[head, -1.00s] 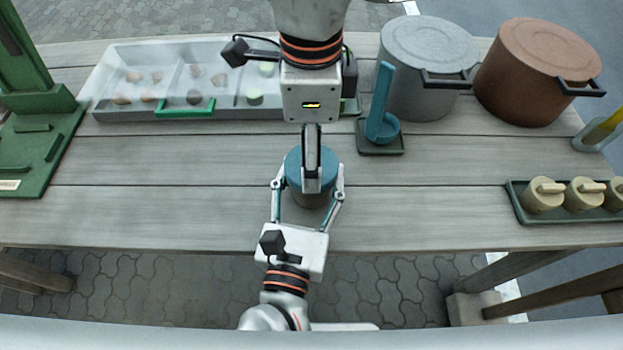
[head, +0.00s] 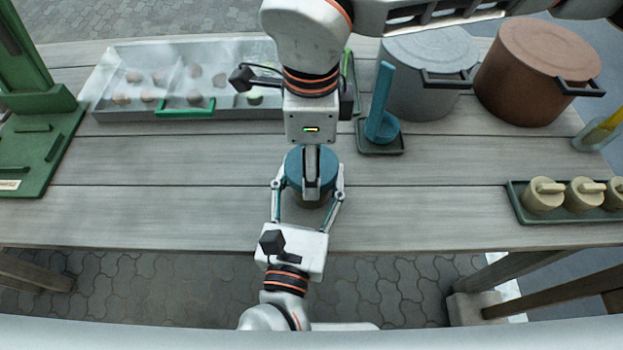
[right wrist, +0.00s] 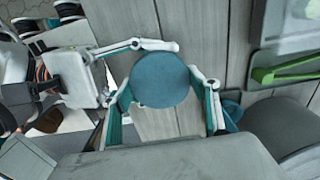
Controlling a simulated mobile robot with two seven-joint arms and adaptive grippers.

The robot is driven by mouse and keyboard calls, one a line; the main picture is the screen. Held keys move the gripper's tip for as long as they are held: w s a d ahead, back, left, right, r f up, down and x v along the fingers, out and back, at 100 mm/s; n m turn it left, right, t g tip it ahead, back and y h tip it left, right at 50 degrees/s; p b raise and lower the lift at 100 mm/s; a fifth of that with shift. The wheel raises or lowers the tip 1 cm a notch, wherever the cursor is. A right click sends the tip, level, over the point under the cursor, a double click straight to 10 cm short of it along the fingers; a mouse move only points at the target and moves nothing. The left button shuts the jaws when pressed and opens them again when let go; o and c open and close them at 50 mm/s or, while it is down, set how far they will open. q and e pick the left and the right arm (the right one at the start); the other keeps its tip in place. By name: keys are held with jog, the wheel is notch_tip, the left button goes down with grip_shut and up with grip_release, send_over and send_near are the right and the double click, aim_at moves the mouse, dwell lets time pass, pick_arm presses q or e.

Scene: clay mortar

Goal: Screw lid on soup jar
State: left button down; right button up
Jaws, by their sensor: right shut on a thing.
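The soup jar (head: 298,199) stands upright near the front middle of the table, mostly hidden under its round blue lid (head: 294,172). In the right wrist view the lid (right wrist: 160,80) is seen from above. My right gripper (head: 311,188) reaches down from above and is shut on the lid, with its fingers on opposite sides of the rim. My left gripper (head: 308,190) comes from the front edge and is shut around the jar's sides below the lid. Whether the lid sits fully down on the jar is hidden.
A grey tray (head: 100,106) with several small pieces lies at the back left. A blue ladle (head: 380,105) on a dark holder, a grey pot (head: 425,55) and a brown pot (head: 530,80) stand behind right. Several cream lidded jars (head: 543,198) sit far right. A green stand (head: 40,150) is left.

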jog(key=o, duration=1.3)
notch_tip(320, 180, up, 12)
pick_arm(q)
jog(key=c, duration=0.8)
grip_release()
